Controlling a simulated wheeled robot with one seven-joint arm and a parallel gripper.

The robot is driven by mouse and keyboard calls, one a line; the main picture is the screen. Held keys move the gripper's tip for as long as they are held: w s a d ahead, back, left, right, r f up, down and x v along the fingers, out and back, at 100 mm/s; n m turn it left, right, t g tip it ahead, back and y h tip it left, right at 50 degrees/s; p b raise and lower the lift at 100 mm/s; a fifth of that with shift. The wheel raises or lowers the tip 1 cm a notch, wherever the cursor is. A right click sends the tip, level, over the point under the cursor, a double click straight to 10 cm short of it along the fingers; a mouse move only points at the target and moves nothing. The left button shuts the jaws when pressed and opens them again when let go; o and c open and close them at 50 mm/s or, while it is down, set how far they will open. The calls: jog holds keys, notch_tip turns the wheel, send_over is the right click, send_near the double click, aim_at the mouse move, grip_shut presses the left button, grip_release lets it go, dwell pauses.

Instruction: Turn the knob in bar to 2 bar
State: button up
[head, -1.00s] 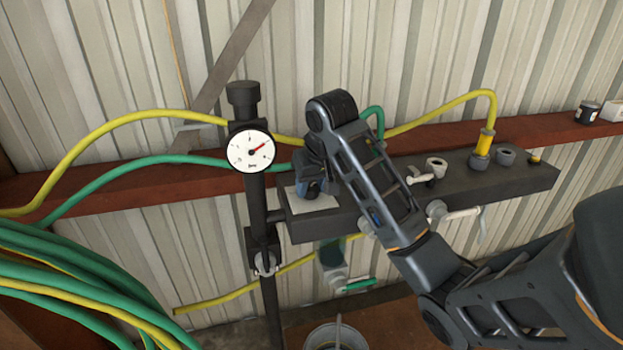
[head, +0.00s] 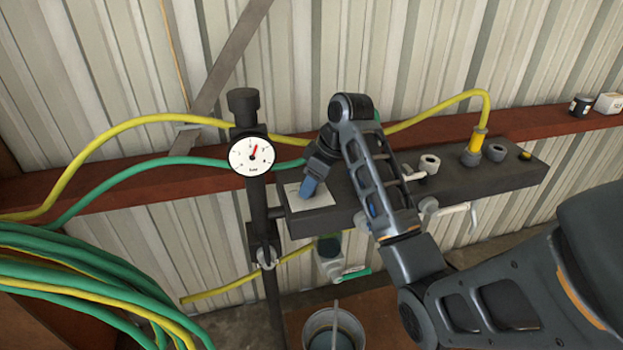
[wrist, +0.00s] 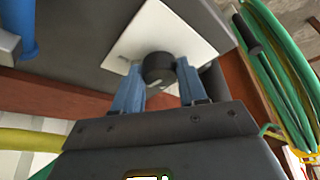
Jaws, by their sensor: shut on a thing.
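A black round knob (wrist: 158,69) sits on a white plate (wrist: 205,48) on the dark bar. My gripper (wrist: 157,80) is shut on the knob, one blue finger on each side of it. In the head view my gripper (head: 309,187) is over the white plate (head: 322,190) at the bar's left end and hides the knob. A round white gauge (head: 251,154) is on the dark post to the left. Its red needle points up and slightly right. Its numbers are too small to read.
The dark bar (head: 455,180) carries valves and fittings to the right. A yellow hose (head: 110,135) and a green hose (head: 120,176) run behind the post. Coiled hoses (head: 75,285) fill the lower left. A bucket (head: 334,330) stands below.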

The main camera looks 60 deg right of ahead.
jog(key=shift+n, duration=0.6)
jog(key=o, duration=1.1)
jog(key=shift+c, duration=0.2)
jog(key=p+v, duration=0.2)
jog(key=v, duration=0.4)
jog(key=shift+d+r, duration=0.1)
jog(key=shift+d, duration=0.1)
jog(key=shift+v, duration=0.8)
